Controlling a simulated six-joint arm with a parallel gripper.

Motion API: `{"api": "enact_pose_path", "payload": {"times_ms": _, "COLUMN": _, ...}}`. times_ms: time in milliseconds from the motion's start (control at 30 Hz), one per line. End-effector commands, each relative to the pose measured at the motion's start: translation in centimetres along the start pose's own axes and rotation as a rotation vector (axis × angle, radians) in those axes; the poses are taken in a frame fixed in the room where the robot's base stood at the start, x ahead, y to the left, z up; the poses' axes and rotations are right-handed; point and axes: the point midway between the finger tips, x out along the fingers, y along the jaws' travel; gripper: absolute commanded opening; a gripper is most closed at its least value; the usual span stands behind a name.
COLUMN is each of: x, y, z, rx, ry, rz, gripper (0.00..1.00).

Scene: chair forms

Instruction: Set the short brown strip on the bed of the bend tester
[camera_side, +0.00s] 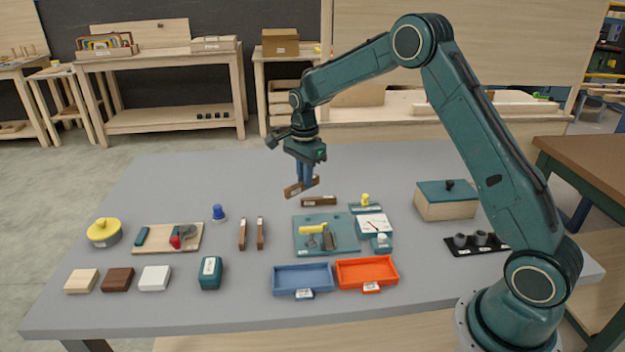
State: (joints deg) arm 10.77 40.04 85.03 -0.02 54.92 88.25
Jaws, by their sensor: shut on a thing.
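My gripper (304,182) is shut on a brown strip (292,191) with a small pale mark. It holds the strip above the grey table, left end lower in the picture. Another brown strip (319,202) with a pale label lies below and right of it, behind the teal mat. Two more brown strips, a left one (242,234) and a right one (260,233), lie side by side left of the mat. A teal device with a yellow knob (365,199) stands right of the gripper; I cannot tell for sure whether it is the bend tester.
The teal mat (303,245) bears small tools. A white-faced device (373,226) stands at its right. Blue (302,279) and orange (367,271) trays lie in front. A lidded box (446,204) stands at right, a blue cup (218,212) at left. The table's back left is clear.

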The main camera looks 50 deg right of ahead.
Motion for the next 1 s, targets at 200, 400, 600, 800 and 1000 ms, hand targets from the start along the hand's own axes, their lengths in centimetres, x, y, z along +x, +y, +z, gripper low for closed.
{"api": "enact_pose_path", "payload": {"times_ms": 200, "x": 2.1, "y": 1.6, "z": -2.1, "rx": 0.280, "ry": 0.000, "rz": 0.003, "gripper": 0.00}}
{"api": "enact_pose_path", "payload": {"times_ms": 400, "x": 3.6, "y": 2.9, "z": -3.6, "rx": 0.492, "ry": 0.000, "rz": 0.002, "gripper": 0.00}}
{"api": "enact_pose_path", "payload": {"times_ms": 600, "x": 4.3, "y": 3.6, "z": -4.2, "rx": 0.606, "ry": 0.000, "rz": 0.001, "gripper": 0.00}}
{"api": "enact_pose_path", "payload": {"times_ms": 800, "x": 4.4, "y": 3.7, "z": -4.4, "rx": 0.632, "ry": 0.000, "rz": -0.001, "gripper": 0.00}}
{"api": "enact_pose_path", "payload": {"times_ms": 1000, "x": 4.6, "y": 3.7, "z": -4.4, "rx": 0.630, "ry": 0.000, "rz": 0.000, "gripper": 0.00}}
